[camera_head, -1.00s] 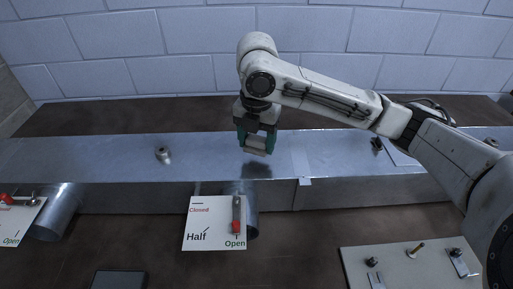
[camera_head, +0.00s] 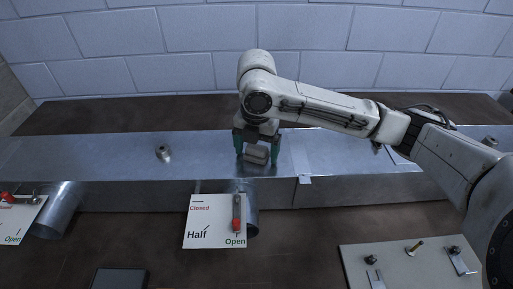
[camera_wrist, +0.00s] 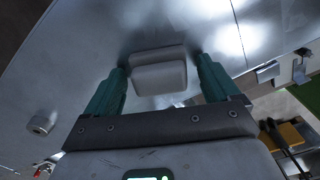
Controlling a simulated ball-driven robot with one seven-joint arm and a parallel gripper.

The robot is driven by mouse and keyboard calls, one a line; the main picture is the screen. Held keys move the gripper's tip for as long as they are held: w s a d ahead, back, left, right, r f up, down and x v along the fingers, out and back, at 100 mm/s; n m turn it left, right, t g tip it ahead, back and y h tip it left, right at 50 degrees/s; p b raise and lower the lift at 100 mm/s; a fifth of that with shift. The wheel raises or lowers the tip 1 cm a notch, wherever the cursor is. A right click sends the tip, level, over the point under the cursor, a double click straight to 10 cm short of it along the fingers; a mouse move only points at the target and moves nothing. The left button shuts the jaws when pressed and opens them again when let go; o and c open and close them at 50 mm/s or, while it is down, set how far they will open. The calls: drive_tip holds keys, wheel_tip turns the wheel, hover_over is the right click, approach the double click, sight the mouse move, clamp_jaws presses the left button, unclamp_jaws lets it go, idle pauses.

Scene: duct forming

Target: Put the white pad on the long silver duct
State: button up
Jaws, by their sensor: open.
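The white pad (camera_wrist: 160,77), a pale rounded block, sits on the top face of the long silver duct (camera_head: 90,157). It also shows in the head view (camera_head: 257,155). My gripper (camera_head: 258,158) is over the duct, with its green fingers spread on either side of the pad. In the wrist view my gripper (camera_wrist: 160,70) is open, with a gap between each fingertip and the pad. The pad appears to rest on the duct, with its reflection or shadow beside it.
A small metal knob (camera_head: 163,153) stands on the duct to the left. A white Closed/Half/Open plate (camera_head: 208,235) with a red-tipped lever (camera_head: 237,212) is in front of the duct. A pale board (camera_head: 392,260) with small fittings lies at front right. A brick wall stands behind.

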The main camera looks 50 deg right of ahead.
sight(257, 148)
wheel_tip(257, 148, up, 12)
drive_tip(key=shift+r, duration=0.2)
idle(0.5)
drive_tip(key=shift+s, duration=0.15)
